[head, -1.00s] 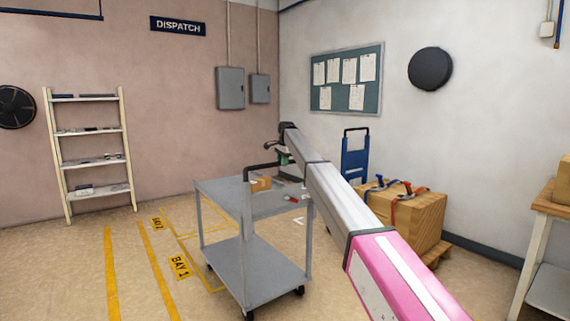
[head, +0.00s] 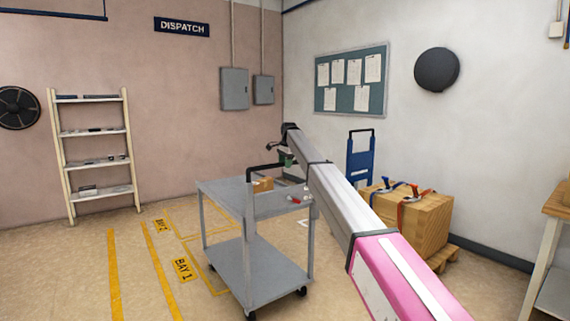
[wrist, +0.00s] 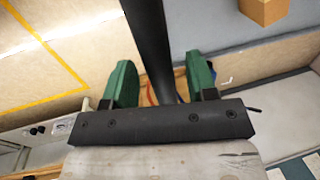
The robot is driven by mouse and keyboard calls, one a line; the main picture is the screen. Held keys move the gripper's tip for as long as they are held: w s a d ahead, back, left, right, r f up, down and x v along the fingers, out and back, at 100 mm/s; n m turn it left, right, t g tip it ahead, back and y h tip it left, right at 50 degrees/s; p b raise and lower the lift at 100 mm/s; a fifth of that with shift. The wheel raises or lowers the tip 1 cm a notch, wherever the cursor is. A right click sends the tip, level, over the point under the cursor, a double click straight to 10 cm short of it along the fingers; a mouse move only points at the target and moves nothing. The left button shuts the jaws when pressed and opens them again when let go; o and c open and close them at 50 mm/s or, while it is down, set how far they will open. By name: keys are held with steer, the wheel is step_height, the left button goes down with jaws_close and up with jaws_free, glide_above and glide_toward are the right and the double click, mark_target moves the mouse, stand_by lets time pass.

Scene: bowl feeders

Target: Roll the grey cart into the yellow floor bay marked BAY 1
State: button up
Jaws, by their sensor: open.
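The grey two-shelf cart (head: 262,272) stands on the floor, its black handle (head: 250,185) at the top. The yellow BAY 1 label (head: 182,269) lies on the floor left of the cart, and yellow bay lines (head: 205,252) run partly behind the cart. My gripper (head: 285,160) is by the end of the handle. In the wrist view my gripper (wrist: 160,82) is open, with a green finger on each side of the dark handle bar (wrist: 150,40). I see no clear contact between fingers and bar.
A strapped wooden crate (head: 410,220) and a blue hand truck (head: 360,155) stand to the right. A shelf rack (head: 97,150) stands against the left wall. Floor left of the cart is clear.

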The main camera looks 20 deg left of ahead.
step_height(320, 180, up, 11)
steer(key=s+d, duration=0.1)
steer(key=shift+s+d+f, duration=0.15)
steer(key=shift+d+f, duration=0.05)
steer(key=shift+d, duration=0.15)
steer(key=shift+s, duration=0.1)
